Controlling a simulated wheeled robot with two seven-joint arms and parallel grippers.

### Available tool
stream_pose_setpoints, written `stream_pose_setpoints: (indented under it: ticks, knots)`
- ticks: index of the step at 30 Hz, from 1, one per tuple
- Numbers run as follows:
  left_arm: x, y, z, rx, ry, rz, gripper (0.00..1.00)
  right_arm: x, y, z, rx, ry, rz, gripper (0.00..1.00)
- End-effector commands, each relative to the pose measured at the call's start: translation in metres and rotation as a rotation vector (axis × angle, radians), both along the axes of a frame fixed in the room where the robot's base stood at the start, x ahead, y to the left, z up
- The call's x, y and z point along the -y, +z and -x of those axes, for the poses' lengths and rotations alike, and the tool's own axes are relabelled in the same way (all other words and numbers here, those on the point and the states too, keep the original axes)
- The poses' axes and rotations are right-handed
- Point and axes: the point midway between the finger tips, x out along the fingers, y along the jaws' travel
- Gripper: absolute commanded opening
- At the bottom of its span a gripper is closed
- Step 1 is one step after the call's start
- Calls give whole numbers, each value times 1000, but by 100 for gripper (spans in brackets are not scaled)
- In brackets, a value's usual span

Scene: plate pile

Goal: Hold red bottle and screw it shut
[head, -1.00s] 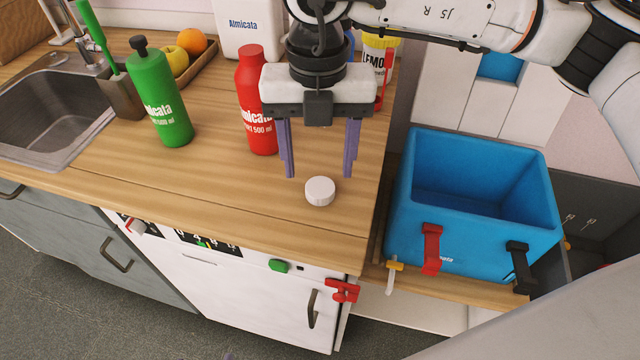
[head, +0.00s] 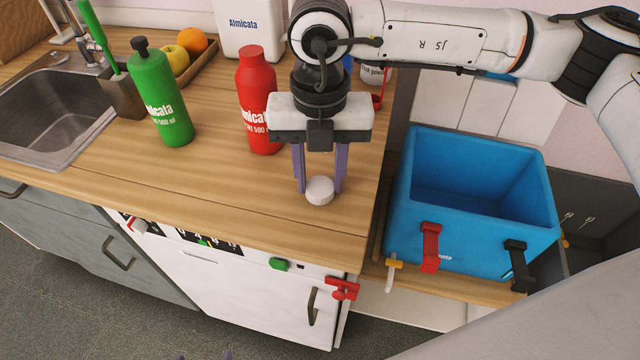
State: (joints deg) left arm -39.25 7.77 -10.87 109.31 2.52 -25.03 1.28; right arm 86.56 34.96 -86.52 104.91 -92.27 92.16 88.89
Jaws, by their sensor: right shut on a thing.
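The red bottle (head: 257,92) stands upright on the wooden counter with no dark cap like the green bottle's on its neck. A small round white cap (head: 319,191) lies on the counter to the right of and in front of the bottle. My right gripper (head: 320,186) points down with its purple fingers on both sides of the white cap, shut on it at counter height. My right arm hides part of the counter's back right.
A green bottle (head: 160,98) with a black cap stands left of the red one. A fruit tray (head: 205,66) and a white container (head: 246,28) are behind. A sink (head: 58,108) is far left. A blue crate (head: 475,190) is right of the counter edge. The counter's front is clear.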

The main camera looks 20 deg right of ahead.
Motion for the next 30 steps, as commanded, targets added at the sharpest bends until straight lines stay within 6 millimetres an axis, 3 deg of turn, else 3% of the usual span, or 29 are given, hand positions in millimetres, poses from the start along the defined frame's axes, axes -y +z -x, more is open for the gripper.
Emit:
stream_pose_setpoints:
  ticks: [8, 21, 30]
  knots:
    - [0, -2, 0, 0, -1, -1, 71, 0, 10, -1, 3, 0, -1, 14]
    - [1, -8, 0, 1, -2, 0, 71, -1, 90, -1, 3, 1, 0, 14]
    - [1, -7, -1, 2, -3, 0, 71, 0, 101, 0, 1, 1, 0, 14]
